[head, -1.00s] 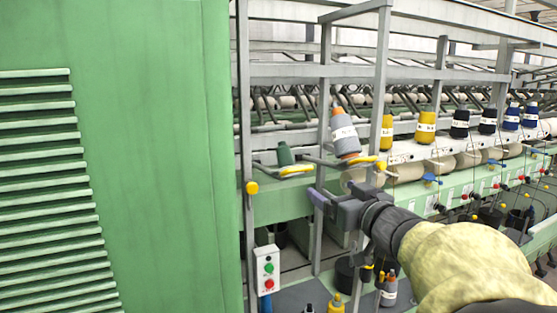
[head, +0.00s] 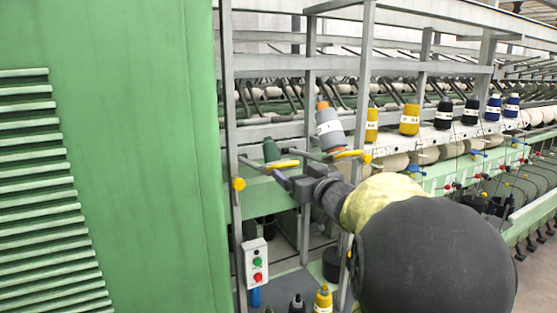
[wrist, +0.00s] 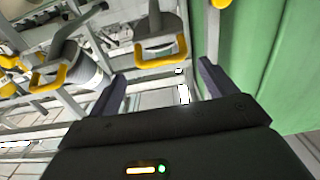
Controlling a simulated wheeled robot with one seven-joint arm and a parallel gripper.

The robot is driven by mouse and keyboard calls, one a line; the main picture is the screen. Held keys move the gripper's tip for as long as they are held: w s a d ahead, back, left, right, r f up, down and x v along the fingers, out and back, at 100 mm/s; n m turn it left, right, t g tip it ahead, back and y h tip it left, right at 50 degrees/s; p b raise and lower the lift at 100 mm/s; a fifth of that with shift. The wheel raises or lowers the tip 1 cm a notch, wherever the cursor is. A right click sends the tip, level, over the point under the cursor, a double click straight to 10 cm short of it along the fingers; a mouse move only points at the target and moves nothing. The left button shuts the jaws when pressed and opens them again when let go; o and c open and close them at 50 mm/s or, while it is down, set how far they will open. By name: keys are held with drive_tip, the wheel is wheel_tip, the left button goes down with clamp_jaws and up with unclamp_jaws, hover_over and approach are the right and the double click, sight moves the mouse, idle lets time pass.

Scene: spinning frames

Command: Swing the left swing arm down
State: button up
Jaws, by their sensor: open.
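The left swing arm (head: 258,166) sticks out level from the frame and carries a dark green spool (head: 271,152). Its yellow handle (head: 285,164) is at the front; the handle also shows in the wrist view (wrist: 160,60). My gripper (head: 294,181) is open and empty, just below and in front of this handle. In the wrist view the handle lies between and slightly beyond the two fingertips (wrist: 162,72); I cannot tell whether they touch. The right swing arm (head: 317,157) holds a grey cone (head: 330,128) with an orange top, and has its own yellow handle (head: 349,154).
A big green cabinet (head: 120,150) fills the left side. A grey post with a yellow knob (head: 238,184) stands beside it, with a button box (head: 255,264) below. Another grey post (head: 360,110) stands right of the grey cone. Coloured cones line the rail further right.

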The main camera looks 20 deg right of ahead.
sight(284, 164)
drive_tip(key=w+p, duration=0.2)
drive_tip(key=w, duration=0.5)
drive_tip(key=shift+w+a, duration=0.1)
drive_tip(key=shift+w, duration=0.3)
drive_tip(key=shift+c, duration=0.4)
drive_tip(key=c, duration=1)
drive_tip(key=shift+s, duration=0.1)
drive_tip(key=shift+f+b, duration=0.15)
drive_tip(key=shift+b, duration=0.15)
